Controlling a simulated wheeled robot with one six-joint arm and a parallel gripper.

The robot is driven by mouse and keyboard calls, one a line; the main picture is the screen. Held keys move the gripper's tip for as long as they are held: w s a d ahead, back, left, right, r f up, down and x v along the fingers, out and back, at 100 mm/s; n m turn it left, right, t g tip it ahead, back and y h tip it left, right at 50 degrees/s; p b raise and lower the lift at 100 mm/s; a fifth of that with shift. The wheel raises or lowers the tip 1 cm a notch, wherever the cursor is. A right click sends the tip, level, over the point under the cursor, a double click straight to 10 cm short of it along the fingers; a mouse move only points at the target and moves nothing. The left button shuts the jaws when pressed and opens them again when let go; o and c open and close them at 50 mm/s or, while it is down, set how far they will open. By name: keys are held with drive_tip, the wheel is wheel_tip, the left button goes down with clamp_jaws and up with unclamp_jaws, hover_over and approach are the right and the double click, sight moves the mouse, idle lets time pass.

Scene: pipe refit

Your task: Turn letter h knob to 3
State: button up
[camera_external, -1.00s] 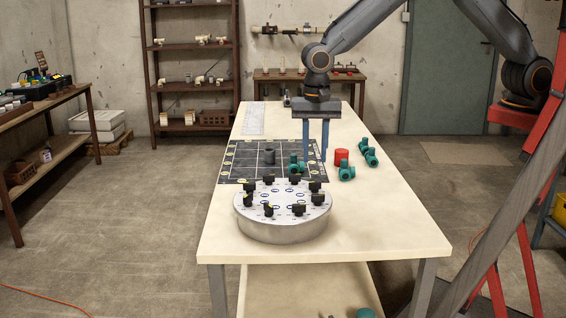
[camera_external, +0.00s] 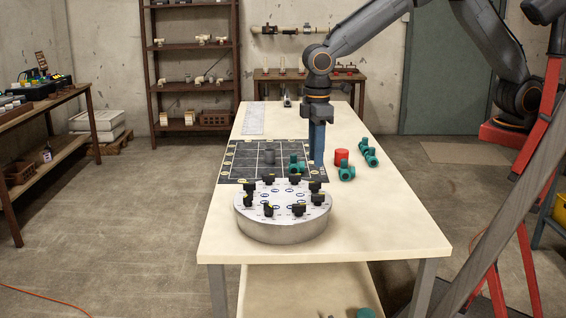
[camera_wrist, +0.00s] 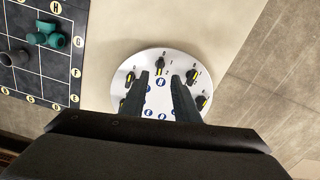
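The round grey-white knob plate (camera_external: 283,228) stands on the table near its front edge and also shows in the wrist view (camera_wrist: 150,66). Several black knobs with yellow marks ring it; one is the top knob (camera_wrist: 159,66), another the upper-right knob (camera_wrist: 193,75). Blue round labels sit inside the ring; I cannot tell for sure which knob is letter h. My gripper (camera_external: 317,162) is above the table behind the plate, empty and touching no knob. In the wrist view its two fingers (camera_wrist: 159,77) are apart and overlap the plate, hiding part of it.
A dark lettered grid board (camera_external: 240,163) lies behind the plate, with teal pipe fittings (camera_external: 297,164) and a grey cylinder (camera_external: 269,156) on it. A red cylinder (camera_external: 341,156) and more teal fittings (camera_external: 346,172) stand to the right. The table's front right is clear.

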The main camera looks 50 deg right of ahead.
sight(315, 182)
wheel_tip(315, 182, down, 7)
drive_tip(key=shift+f+p, duration=0.15)
drive_tip(key=shift+p, duration=0.9)
clamp_jaws()
